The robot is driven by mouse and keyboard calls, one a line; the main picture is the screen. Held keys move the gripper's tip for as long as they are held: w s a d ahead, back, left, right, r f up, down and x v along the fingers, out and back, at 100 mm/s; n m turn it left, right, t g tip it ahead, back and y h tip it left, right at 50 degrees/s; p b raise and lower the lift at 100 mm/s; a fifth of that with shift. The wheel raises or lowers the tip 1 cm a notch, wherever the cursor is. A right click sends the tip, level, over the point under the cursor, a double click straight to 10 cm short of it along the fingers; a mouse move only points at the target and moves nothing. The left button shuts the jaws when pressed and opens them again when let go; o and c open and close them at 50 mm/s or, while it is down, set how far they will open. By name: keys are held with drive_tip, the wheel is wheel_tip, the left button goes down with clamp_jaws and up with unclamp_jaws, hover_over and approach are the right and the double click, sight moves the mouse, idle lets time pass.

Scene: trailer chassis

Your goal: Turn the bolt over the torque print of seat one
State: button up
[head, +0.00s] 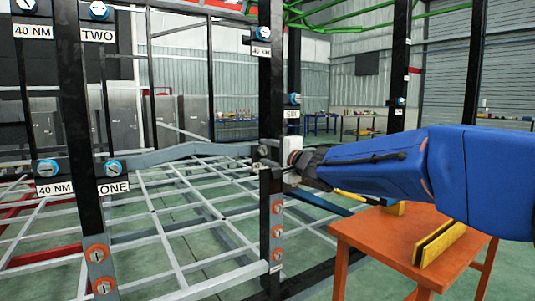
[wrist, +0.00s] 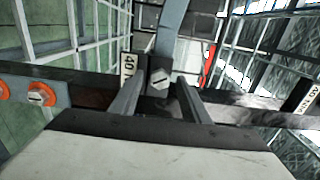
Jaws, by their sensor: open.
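In the head view, seat one is on the left post, with the print ONE (head: 113,187) and the print 40 NM (head: 54,187) side by side. A white torque print (wrist: 127,66) stands beside that bolt.
The middle post carries several orange-ringed bolts (head: 277,232) below my gripper. A SIX plate (head: 292,113) is above it. An orange table (head: 385,238) stands at the right. Pale chassis bars (head: 190,215) span the space between the posts.

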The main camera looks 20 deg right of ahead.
drive_tip(key=c, duration=1.1)
drive_tip(key=shift+o, duration=0.2)
